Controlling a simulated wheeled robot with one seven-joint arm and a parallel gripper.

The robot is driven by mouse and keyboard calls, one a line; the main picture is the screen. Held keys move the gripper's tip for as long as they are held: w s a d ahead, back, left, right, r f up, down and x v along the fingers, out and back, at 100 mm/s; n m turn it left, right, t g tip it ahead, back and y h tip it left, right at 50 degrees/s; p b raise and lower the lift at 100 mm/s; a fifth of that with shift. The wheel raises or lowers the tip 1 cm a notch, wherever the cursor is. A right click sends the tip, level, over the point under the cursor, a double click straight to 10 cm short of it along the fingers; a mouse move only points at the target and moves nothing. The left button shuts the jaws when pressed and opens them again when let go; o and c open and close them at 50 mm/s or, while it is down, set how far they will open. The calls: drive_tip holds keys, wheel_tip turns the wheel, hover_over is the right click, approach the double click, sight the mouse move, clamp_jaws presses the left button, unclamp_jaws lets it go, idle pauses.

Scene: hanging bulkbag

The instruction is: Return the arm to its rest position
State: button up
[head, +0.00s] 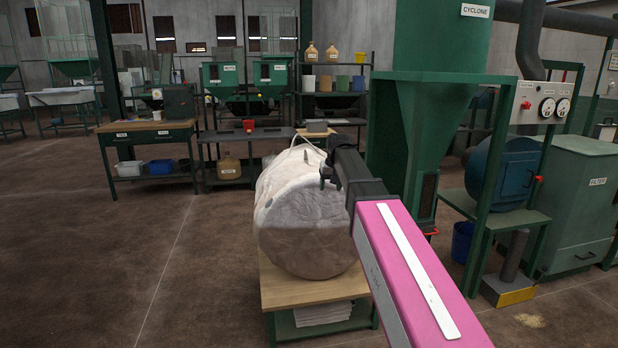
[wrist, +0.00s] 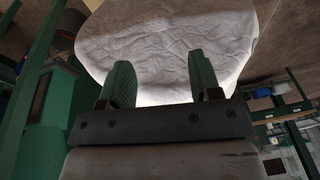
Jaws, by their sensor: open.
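My arm reaches up from the lower right in the head view, its pink and black links passing in front of the bulk bag. My gripper (head: 325,172) is at the bag's upper right in that view. In the wrist view my gripper (wrist: 160,82) has two green-padded fingers spread wide apart, with nothing held between them. The pale, rounded bulk bag (head: 295,215) rests above a wooden-topped bench in the head view. It also fills the upper middle of the wrist view (wrist: 150,40), beyond the fingertips. I cannot tell whether the fingers touch the bag.
The wooden-topped bench (head: 285,291) stands below the bag. The green cyclone (head: 440,40) and its frame stand close right of my arm. A blue drum (head: 505,168) and filter cabinet (head: 580,190) are farther right. A worktable (head: 145,128) stands back left. The left floor is clear.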

drive_tip(key=s+d+f, duration=0.3)
drive_tip(key=s+f, duration=0.6)
drive_tip(key=f, duration=0.1)
drive_tip(key=s+d+f+m+g+h, duration=0.1)
drive_tip(key=s+d+f, duration=0.3)
drive_tip(key=s+f, duration=0.5)
drive_tip(key=s+d+f+g, duration=0.1)
drive_tip(key=s+d+f, duration=0.2)
drive_tip(key=s+f, duration=0.7)
wheel_tip(320, 180, down, 2)
drive_tip(key=shift+d+f, duration=0.15)
drive_tip(key=shift+d, duration=0.25)
